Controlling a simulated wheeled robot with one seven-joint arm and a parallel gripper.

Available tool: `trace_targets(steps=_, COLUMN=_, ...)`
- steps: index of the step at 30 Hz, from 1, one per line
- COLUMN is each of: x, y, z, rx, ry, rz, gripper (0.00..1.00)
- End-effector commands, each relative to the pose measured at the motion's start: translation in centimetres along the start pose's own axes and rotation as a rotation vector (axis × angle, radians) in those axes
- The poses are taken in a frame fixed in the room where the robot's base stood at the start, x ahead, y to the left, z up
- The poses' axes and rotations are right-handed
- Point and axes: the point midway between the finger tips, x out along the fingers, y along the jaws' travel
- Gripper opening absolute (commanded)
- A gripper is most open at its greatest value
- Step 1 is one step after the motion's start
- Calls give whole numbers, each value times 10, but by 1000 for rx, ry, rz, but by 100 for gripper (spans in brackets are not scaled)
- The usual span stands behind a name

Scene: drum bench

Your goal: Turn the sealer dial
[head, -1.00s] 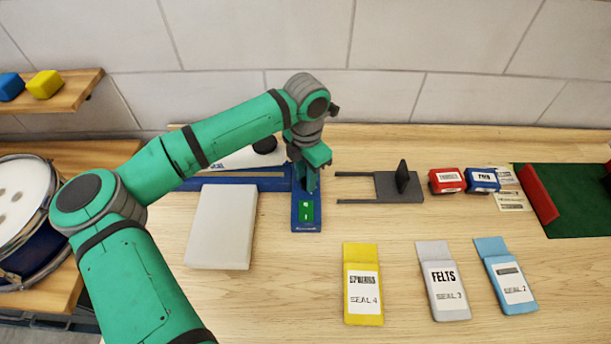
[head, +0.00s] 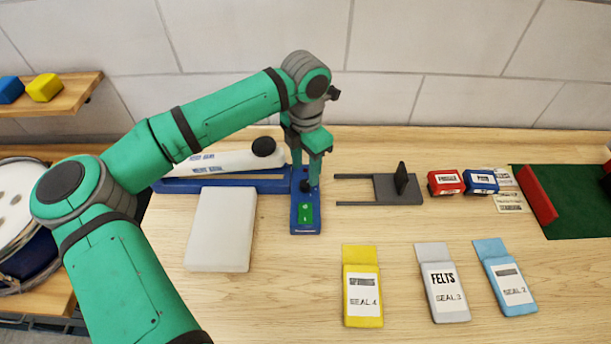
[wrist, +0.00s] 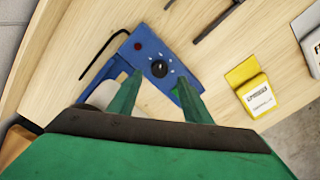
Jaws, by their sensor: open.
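The blue sealer (head: 225,186) lies along the back left of the bench, with a white lever arm and a black knob on top of it. Its control box (head: 306,225) at the right end has a green display. In the wrist view, the black dial (wrist: 159,69) sits on the blue box with white marks around it and a dark red spot beside it. My gripper (head: 313,180) is just above the box, pointing down. In the wrist view, its two green fingers (wrist: 158,92) are apart, with the dial between and just beyond the tips. I cannot tell whether they touch the dial.
A white block (head: 221,230) lies left of the box. A dark grey fixture (head: 395,188) stands to the right, then red (head: 446,182) and blue (head: 482,180) boxes. Yellow (head: 363,290), grey (head: 443,285) and light blue (head: 505,277) packets lie in front.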

Motion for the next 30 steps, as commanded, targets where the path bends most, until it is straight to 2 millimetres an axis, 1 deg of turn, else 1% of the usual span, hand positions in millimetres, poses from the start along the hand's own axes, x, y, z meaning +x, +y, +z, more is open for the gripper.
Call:
trace_targets(steps=1, x=-11, y=1, z=0, rx=-1, ry=0, rz=4, gripper=45)
trace_targets(steps=6, x=-38, y=2, z=-1, rx=-3, ry=1, rz=2, gripper=45)
trace_targets(steps=9, x=-48, y=1, z=-1, rx=-3, ry=1, rz=1, gripper=45)
trace_targets(steps=12, x=-55, y=1, z=0, rx=-2, ry=0, rz=1, gripper=45)
trace_targets(steps=16, x=-57, y=0, z=0, rx=-1, ry=0, rz=0, gripper=45)
trace_targets(steps=30, x=-57, y=0, z=0, rx=0, ry=0, rz=0, gripper=45)
